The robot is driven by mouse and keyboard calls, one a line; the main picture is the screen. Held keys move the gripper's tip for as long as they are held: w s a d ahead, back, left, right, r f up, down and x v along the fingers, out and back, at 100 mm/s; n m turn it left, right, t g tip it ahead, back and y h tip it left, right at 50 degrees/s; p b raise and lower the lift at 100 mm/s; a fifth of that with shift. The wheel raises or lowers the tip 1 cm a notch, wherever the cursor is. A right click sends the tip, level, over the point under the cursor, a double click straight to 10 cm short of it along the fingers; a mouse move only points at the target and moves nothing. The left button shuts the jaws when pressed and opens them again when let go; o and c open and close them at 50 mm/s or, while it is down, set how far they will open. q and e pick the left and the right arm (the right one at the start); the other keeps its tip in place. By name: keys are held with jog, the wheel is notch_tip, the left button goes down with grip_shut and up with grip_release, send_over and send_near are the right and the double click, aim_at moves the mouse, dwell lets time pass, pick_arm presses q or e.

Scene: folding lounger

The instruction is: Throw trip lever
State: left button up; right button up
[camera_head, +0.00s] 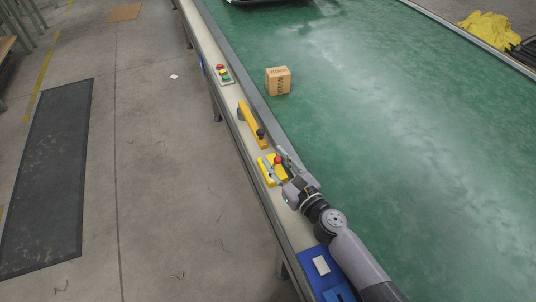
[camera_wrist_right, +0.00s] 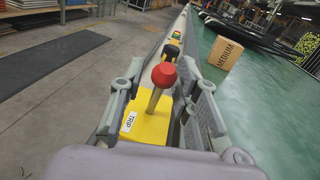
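The trip lever has a red ball knob (camera_head: 278,160) on a metal stem, rising from a yellow base (camera_head: 265,173) on the conveyor's side rail. In the right wrist view the red knob (camera_wrist_right: 164,75) and tilted stem stand above the yellow base (camera_wrist_right: 148,125), which bears a white TRIP label. My right gripper (camera_head: 276,169) is open, its grey fingers on either side of the lever. The wrist view shows gaps between both fingers and the knob; contact lower down is unclear. My left gripper is in neither view.
A yellow handle with a black knob (camera_head: 249,121) lies farther along the rail, then a push-button box (camera_head: 223,74). A cardboard box (camera_head: 278,82) sits on the green belt (camera_head: 375,130). Blue fixtures (camera_head: 321,268) are on the near rail.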

grip_shut()
dwell(0.4)
dwell(0.4)
